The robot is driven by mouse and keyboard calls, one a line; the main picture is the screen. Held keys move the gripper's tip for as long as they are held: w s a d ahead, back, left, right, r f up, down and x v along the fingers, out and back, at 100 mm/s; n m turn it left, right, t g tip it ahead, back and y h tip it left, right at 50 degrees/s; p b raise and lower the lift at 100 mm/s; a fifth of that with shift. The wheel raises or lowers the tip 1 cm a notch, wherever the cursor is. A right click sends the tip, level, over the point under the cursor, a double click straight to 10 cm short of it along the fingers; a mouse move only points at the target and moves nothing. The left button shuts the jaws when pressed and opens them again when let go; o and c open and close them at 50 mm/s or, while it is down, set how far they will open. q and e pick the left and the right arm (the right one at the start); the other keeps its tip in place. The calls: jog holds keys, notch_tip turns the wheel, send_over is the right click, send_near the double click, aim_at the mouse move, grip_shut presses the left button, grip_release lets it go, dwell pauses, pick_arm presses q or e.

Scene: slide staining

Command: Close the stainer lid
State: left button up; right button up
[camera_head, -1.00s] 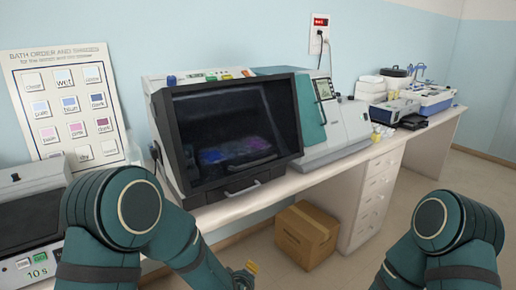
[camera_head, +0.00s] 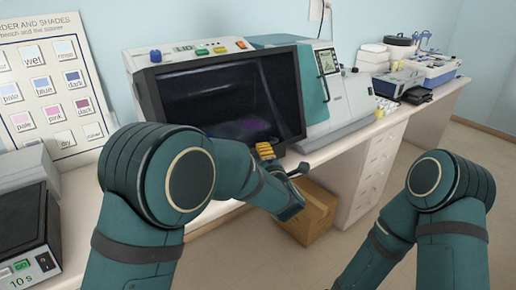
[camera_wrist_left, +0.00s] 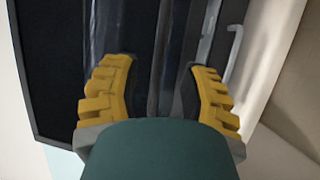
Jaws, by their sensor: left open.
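The stainer (camera_head: 142,60) stands on the bench against the wall. Its lid (camera_head: 225,95) is a large dark window in a black frame, facing me, with coloured patches dimly visible through it. I cannot tell how far it stands open. My left gripper (camera_head: 268,152) is in front of the lid's lower right edge, and my left arm hides the lower left of the lid. In the left wrist view the open yellow fingers (camera_wrist_left: 160,85) have dark lid surface (camera_wrist_left: 55,60) beyond them. A pale bar (camera_wrist_left: 233,45) shows right of the fingers. My right gripper is out of view.
A teal and white machine (camera_head: 335,105) stands right of the stainer. Trays and boxes (camera_head: 425,85) fill the bench's far end. A cardboard box (camera_head: 318,205) is on the floor below. A chart (camera_head: 50,85) and a grey device (camera_head: 25,230) are at left.

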pick_arm(q)
jog(key=x, duration=0.6)
jog(key=shift+w, duration=0.1)
grip_shut()
